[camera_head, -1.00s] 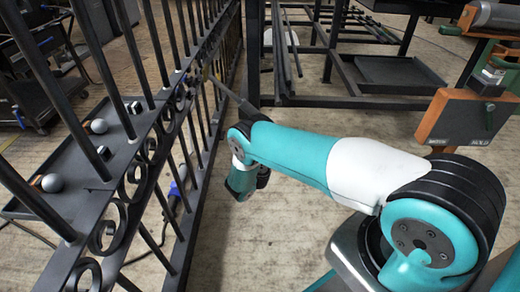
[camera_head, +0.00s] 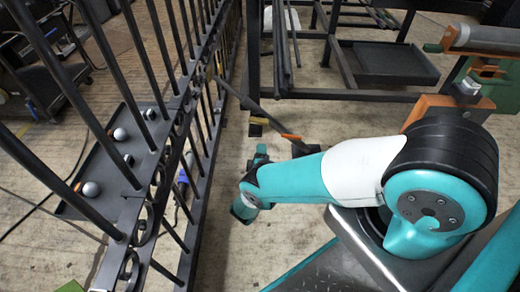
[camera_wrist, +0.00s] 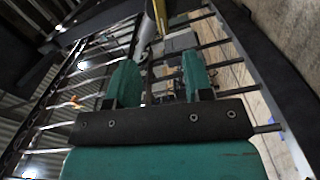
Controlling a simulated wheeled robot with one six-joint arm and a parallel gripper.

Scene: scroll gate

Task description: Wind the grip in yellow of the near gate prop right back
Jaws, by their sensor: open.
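A dark diagonal prop bar (camera_head: 245,101) leans from the gate (camera_head: 170,140) down to the right, with an orange band (camera_head: 291,137) low on it. A small yellow part (camera_head: 210,73) shows at its upper end by the gate; its shape is too small to tell. In the wrist view a yellow piece (camera_wrist: 160,14) stands at the top, beyond the fingers; I cannot tell whether it is the same part. My gripper (camera_wrist: 160,78) is open, with nothing visible between its two teal fingers. In the head view my wrist is right of the gate, below the bar, apart from the yellow part.
The gate's upright bars fill the left side. A shelf with grey balls (camera_head: 91,189) sits behind them. A dark rack with a tray (camera_head: 395,63) stands at the back. An orange-framed stand (camera_head: 445,105) is at the right. Bare floor (camera_head: 215,262) lies between gate and arm.

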